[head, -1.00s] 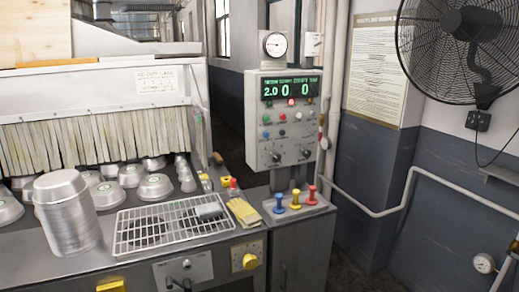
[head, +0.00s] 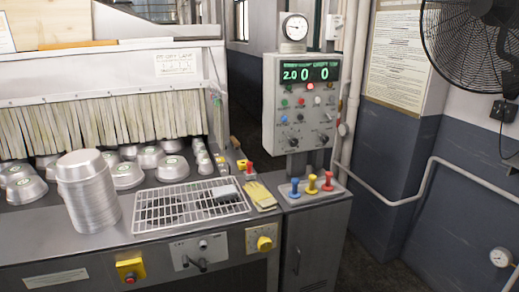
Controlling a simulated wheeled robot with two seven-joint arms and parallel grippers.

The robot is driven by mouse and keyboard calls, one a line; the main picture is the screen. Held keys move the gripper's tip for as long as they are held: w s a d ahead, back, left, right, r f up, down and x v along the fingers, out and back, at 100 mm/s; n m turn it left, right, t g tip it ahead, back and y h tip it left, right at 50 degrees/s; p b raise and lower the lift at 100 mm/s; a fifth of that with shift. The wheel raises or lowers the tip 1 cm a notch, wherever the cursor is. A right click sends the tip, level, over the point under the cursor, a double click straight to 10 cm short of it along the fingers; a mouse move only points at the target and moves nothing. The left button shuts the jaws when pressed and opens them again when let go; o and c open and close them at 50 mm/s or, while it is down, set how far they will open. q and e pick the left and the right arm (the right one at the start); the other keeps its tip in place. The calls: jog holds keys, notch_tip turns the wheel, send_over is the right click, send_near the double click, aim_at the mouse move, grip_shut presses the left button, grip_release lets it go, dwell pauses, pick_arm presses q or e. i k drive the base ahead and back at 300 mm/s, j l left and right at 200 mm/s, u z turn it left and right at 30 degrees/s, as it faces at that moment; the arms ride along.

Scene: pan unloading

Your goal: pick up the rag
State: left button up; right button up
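The rag is most likely the folded yellow cloth (head: 259,194) lying on the metal counter, just right of the wire rack. Its far end is close to a red-topped knob (head: 249,172). Nothing lies on top of it. Neither of my grippers is in view.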

aim_at(226, 192)
jog(key=u, duration=1.35)
jog(key=i+z, duration=0.1)
jog(key=i, duration=0.15)
jog(key=i+j+z, duration=0.35)
jog(key=j+z, duration=0.3)
jog(key=j, duration=0.6)
